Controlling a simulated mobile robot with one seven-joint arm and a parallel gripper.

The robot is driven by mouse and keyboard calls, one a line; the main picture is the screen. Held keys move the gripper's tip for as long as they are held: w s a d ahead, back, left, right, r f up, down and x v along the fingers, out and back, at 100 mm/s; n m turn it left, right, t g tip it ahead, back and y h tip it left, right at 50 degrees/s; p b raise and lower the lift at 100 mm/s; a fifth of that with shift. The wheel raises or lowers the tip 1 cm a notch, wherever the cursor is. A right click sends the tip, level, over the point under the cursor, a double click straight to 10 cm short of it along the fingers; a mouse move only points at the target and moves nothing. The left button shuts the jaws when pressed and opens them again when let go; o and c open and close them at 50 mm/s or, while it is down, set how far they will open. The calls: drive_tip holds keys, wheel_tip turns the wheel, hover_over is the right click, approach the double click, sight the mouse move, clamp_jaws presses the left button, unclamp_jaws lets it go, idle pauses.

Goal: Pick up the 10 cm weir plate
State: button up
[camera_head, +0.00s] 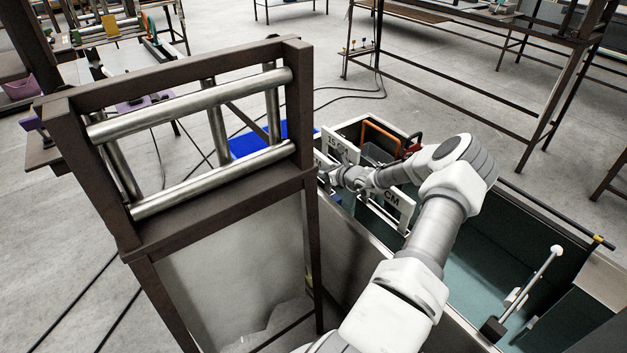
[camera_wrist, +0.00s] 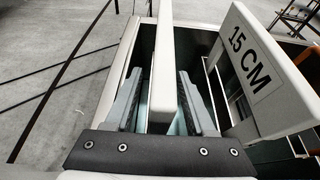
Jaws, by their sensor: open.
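A white plate (camera_wrist: 166,55) stands edge-on between the two fingers of my gripper (camera_wrist: 160,85) in the wrist view. The fingers are open, with a gap visible on each side of the plate; its label face is hidden there. In the head view my gripper (camera_head: 338,178) is low over the tank's near-left part. A white plate reading "CM" (camera_head: 396,207) shows there, its number hidden by my arm, so I cannot read it as 10. A white plate marked 15 CM (camera_wrist: 257,62) stands right of my gripper in the wrist view and behind it in the head view (camera_head: 341,149).
The plates stand in a long open tank (camera_head: 480,255) with raised walls. A brown frame with metal rollers (camera_head: 190,100) stands close on the left.

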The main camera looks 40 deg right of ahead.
clamp_jaws()
idle(1.4)
